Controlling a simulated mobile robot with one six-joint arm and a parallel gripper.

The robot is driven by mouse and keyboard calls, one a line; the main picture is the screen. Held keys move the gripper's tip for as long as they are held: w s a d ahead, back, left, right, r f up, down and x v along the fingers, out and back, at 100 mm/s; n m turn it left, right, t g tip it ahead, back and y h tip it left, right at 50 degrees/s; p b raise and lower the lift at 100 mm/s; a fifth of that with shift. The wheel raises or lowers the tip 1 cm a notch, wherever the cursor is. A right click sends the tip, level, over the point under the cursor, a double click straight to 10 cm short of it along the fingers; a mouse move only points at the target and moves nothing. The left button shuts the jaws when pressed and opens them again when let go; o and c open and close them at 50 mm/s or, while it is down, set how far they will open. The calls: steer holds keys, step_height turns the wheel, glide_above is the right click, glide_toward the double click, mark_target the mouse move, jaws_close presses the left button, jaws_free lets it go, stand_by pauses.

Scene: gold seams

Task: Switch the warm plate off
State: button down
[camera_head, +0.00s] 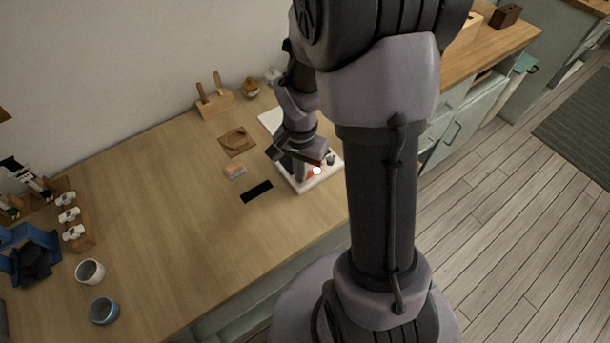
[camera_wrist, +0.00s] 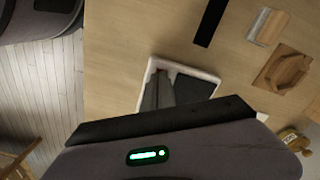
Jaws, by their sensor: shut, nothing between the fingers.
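The warm plate (camera_head: 325,174) is a low white-edged unit near the front edge of the wooden counter. In the wrist view, the warm plate (camera_wrist: 206,73) shows a white rim around a dark flat top. A small red spot shows at its left end, right at my fingertips. In the head view an orange-red patch and a bright white spot show beside the fingers. My gripper (camera_head: 300,174) points down over the warm plate, shut and empty. In the wrist view the fingers of my gripper (camera_wrist: 160,76) cover part of the left end. I cannot tell whether they touch it.
A black strip (camera_head: 257,191), a small wood-and-grey block (camera_head: 235,171) and a wooden board (camera_head: 237,142) lie left of the warm plate. A wooden holder (camera_head: 215,104) stands at the wall. Two cups (camera_head: 90,271) (camera_head: 103,310) stand far left. The counter between is clear.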

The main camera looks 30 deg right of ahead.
steer(key=shift+f, duration=0.15)
step_height(320, 180, up, 7)
steer(key=p, duration=0.5)
stand_by(0.4)
steer(key=s+a+r+n+t, duration=0.2)
steer(key=s+a+r, duration=0.1)
steer(key=r, duration=0.3)
steer(key=s+a+r+n+t+y, duration=0.1)
steer(key=s+a+r+n+t, duration=0.1)
steer(key=s+a+r, duration=0.2)
steer(key=s+a+r+n+t+y, duration=0.1)
steer(key=s+a+r+n, duration=0.2)
steer(key=a+r, duration=0.4)
step_height(320, 180, up, 4)
steer(key=shift+s+a+f+t, duration=0.25)
steer(key=shift+s+t, duration=0.15)
steer(key=shift+s, duration=0.25)
